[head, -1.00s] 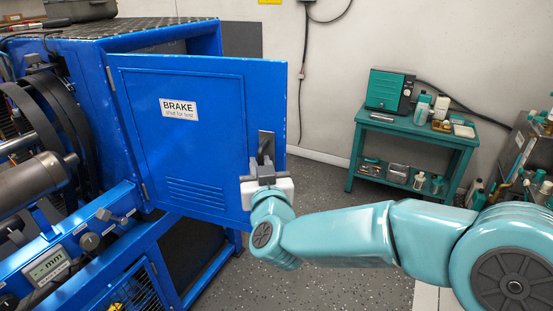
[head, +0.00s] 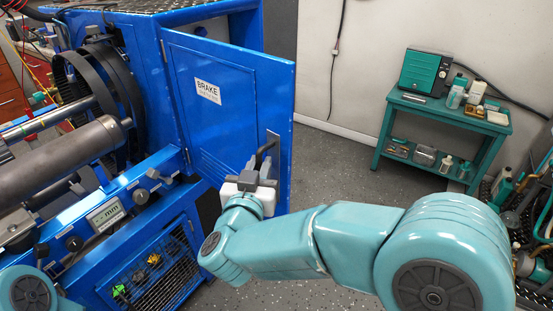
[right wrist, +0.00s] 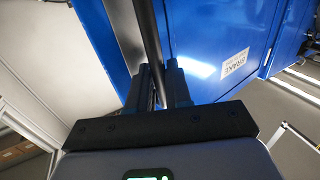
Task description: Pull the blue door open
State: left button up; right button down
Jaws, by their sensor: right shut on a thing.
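The blue door (head: 225,110) with the BRAKE label (head: 208,90) stands partly open, swung out from the blue cabinet at its left-hand hinge side. Its dark handle (head: 266,150) is near the free right edge. My right gripper (head: 258,172) is shut on the handle. In the right wrist view, the dark bar of the handle (right wrist: 150,40) runs between the fingers (right wrist: 160,85), and the blue door (right wrist: 215,45) is beside them. The handle's lower part is hidden by the gripper. My left gripper is not in view.
A rig with a grey cylinder (head: 70,155) and dark belts stands left of the door. A blue rail with a gauge (head: 107,213) runs along its front. A green shelf (head: 440,120) with bottles stands at the back right. Speckled floor (head: 335,165) between door and shelf is clear.

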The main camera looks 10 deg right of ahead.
jog(key=shift+s+a+r, duration=0.15)
jog(key=shift+a, duration=0.3)
jog(key=shift+s+a+r, duration=0.1)
jog(key=shift+a, duration=0.35)
jog(key=c, duration=1.2)
grip_release()
jog(key=shift+c, duration=0.2)
jog(key=shift+f, duration=0.2)
jog(key=shift+w, duration=0.1)
